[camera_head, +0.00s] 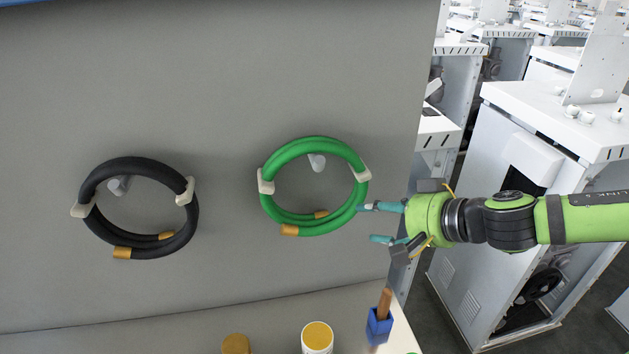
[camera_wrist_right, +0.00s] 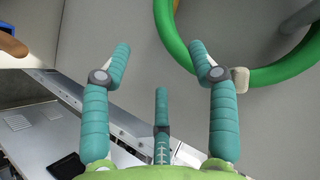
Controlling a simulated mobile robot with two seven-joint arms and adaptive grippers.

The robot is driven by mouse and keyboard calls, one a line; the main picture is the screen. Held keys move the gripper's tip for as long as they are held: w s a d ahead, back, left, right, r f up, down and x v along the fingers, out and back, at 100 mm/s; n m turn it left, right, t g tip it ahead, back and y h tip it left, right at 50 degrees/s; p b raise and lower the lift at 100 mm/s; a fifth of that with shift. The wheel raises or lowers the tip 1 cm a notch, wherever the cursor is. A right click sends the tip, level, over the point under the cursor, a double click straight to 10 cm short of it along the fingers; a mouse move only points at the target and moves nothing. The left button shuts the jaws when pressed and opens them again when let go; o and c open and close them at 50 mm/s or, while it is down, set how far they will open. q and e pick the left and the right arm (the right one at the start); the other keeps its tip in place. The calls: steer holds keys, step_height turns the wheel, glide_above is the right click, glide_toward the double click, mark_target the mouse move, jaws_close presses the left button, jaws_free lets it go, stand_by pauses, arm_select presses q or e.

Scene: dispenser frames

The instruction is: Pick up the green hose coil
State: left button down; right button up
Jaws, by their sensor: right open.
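The green hose coil (camera_head: 316,146) hangs on a peg (camera_head: 317,162) on the grey panel, with pale ties at its left and right sides and brass-coloured ends at the bottom. My right gripper (camera_head: 373,223) is open and empty, just right of the coil's lower right side. Its upper finger looks close to the hose in the head view; I cannot tell whether it touches. In the right wrist view, the green hose (camera_wrist_right: 262,76) and a pale tie show beyond the spread teal fingers (camera_wrist_right: 160,70), with nothing between them. My left gripper is not in view.
A black hose coil (camera_head: 140,165) hangs to the left on its own peg. Below are a blue holder with a wooden handle (camera_head: 379,326), a white can with a yellow top (camera_head: 317,340) and a brown round item (camera_head: 236,344). White cabinets (camera_head: 520,130) stand at the right.

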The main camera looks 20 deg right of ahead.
mark_target(360, 213)
steer(key=p+x, duration=0.2)
steer(key=x, duration=0.1)
steer(key=shift+w+a+r, duration=0.1)
steer(key=shift+w+r, duration=0.15)
steer(key=shift+w, duration=0.2)
steer(key=shift+w+f+b, duration=0.25)
steer(key=shift+b, duration=0.05)
steer(key=shift+w+a, duration=0.1)
steer(key=shift+w, duration=0.25)
steer(key=shift+b+x, duration=0.75)
steer(key=shift+b, duration=0.05)
steer(key=shift+w+a+f, duration=0.15)
steer(key=shift+w+f, duration=0.1)
steer(key=shift+w, duration=0.2)
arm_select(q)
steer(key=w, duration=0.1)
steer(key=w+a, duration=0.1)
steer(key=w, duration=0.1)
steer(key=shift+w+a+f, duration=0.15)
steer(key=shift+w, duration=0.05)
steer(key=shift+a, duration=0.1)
arm_select(e)
steer(key=shift+r, duration=0.1)
